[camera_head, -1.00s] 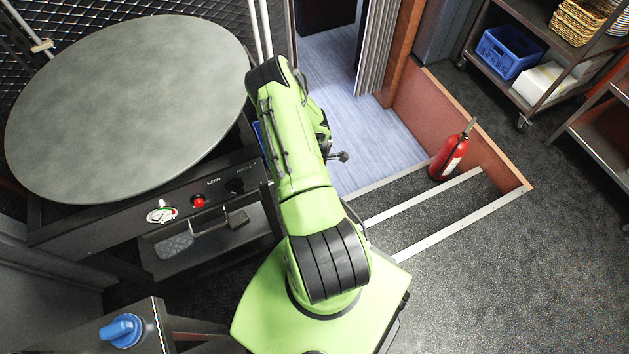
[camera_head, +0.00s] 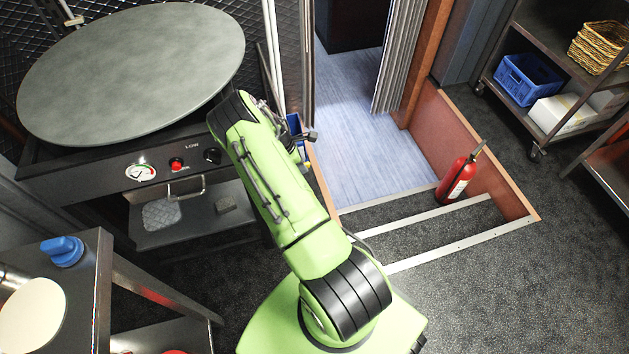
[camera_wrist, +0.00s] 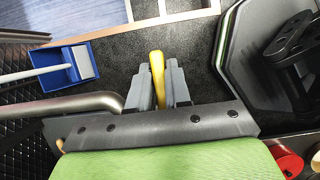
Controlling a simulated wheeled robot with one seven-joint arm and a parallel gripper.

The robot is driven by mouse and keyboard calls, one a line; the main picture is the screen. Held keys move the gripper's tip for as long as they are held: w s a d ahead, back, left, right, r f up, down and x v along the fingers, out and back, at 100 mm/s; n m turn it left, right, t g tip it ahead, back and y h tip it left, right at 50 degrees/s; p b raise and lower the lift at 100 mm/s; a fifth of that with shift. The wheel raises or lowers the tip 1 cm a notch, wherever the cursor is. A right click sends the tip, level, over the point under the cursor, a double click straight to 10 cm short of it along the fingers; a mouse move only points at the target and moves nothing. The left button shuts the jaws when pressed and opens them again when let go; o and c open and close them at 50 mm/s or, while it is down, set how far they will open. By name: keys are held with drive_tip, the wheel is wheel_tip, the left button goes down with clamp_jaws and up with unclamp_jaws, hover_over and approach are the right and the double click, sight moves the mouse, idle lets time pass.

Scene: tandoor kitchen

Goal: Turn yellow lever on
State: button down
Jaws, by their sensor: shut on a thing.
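The yellow lever (camera_wrist: 157,75) stands between the two grey fingers of my gripper (camera_wrist: 158,90) in the wrist view. The fingers are closed on it, and its rounded tip sticks out beyond them. A silver pipe (camera_wrist: 78,108) runs in from the left, close beside the left finger. Whatever joins the lever and the pipe is hidden by my gripper's body.
The cooker's black front (camera_head: 100,185) carries a gauge (camera_head: 141,172) and a red button (camera_head: 177,164), under a large round griddle (camera_head: 130,70). A blue dustpan (camera_wrist: 68,66) lies near the pipe. A red extinguisher (camera_head: 458,180) stands by the steps.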

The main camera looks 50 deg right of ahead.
drive_tip(key=shift+d+r, duration=0.1)
drive_tip(key=shift+r, duration=0.1)
drive_tip(key=c, duration=1.4)
unclamp_jaws()
